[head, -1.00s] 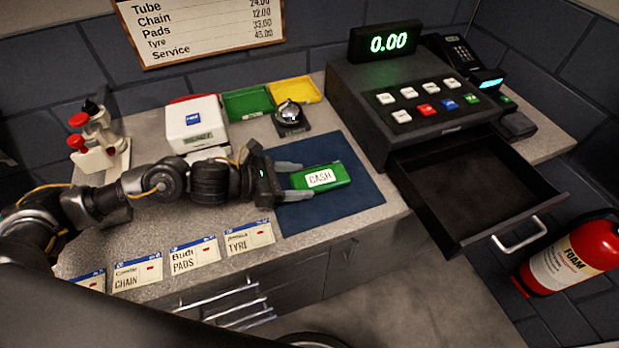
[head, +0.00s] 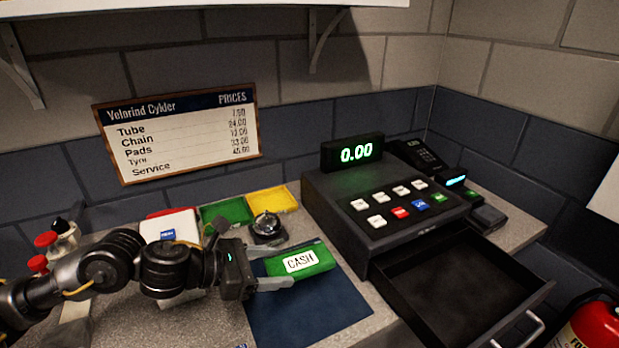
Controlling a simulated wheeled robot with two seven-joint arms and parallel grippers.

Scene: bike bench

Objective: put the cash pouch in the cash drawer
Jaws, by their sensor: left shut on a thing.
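The green cash pouch (head: 314,260), with a white CASH label, is at the centre of the head view. My left gripper (head: 272,270) is shut on its left end, one finger along each side. The pouch is over the blue mat (head: 310,313) and seems held a little above it. The cash drawer (head: 461,290) stands pulled out below the black till, to the right of the pouch. Its dark inside looks empty. My right gripper is not in view.
The till (head: 383,203) with its keys stands behind the drawer. A bell (head: 267,226), a green tray (head: 226,212) and a yellow tray (head: 272,200) sit behind the pouch. A card terminal (head: 470,198) is right of the till. A red extinguisher (head: 598,328) stands at the lower right.

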